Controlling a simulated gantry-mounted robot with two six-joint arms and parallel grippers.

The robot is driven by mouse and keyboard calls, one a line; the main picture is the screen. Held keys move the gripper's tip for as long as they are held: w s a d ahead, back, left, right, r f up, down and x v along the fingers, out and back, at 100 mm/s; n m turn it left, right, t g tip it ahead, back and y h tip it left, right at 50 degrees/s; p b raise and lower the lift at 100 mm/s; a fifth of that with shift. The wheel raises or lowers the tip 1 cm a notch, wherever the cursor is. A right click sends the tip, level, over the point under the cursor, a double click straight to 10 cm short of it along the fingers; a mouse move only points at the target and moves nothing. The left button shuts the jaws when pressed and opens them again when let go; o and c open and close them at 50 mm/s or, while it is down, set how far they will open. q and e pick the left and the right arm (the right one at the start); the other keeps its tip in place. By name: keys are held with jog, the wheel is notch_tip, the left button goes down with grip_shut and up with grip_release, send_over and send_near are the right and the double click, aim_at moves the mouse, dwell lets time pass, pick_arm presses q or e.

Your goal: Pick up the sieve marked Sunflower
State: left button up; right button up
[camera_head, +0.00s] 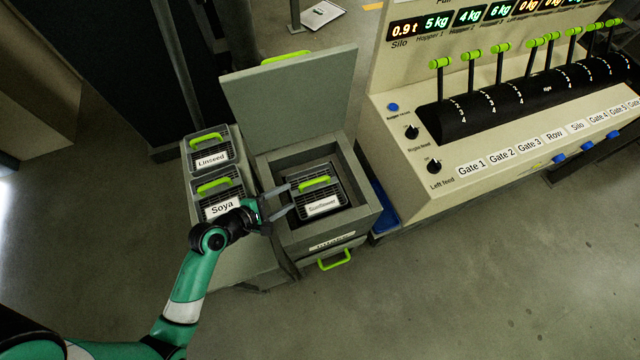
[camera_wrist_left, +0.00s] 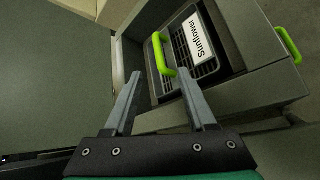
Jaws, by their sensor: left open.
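The sieve marked Sunflower (camera_head: 322,205) sits inside an open grey box, with a dark slotted top, a white label and a green handle (camera_head: 314,182). In the left wrist view the sieve (camera_wrist_left: 204,66) is ahead of the fingers, and its green handle (camera_wrist_left: 161,55) stands just beyond the fingertips. My left gripper (camera_head: 289,198) is open and empty, at the left side of the sieve, its fingers pointing toward the handle. In the left wrist view the gripper (camera_wrist_left: 160,85) shows a clear gap between its fingers. My right gripper is not in view.
The grey box (camera_head: 365,213) has its lid (camera_head: 290,95) raised at the back. Sieves marked Linseed (camera_head: 211,160) and Soya (camera_head: 221,208) stand in a rack to the left. A control panel (camera_head: 470,150) with levers stands to the right. Open floor lies in front.

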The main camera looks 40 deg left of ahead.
aim_at(312, 184)
pick_arm(q)
jog(key=b+x, duration=0.4)
jog(key=x, duration=0.6)
jog(key=shift+w+b, duration=0.15)
jog(key=shift+b, duration=0.25)
jog(key=shift+w+f, duration=0.2)
jog(key=shift+w, duration=0.25)
jog(key=shift+c, duration=0.2)
grip_shut()
jog(key=shift+s+f, duration=0.1)
dwell(0.5)
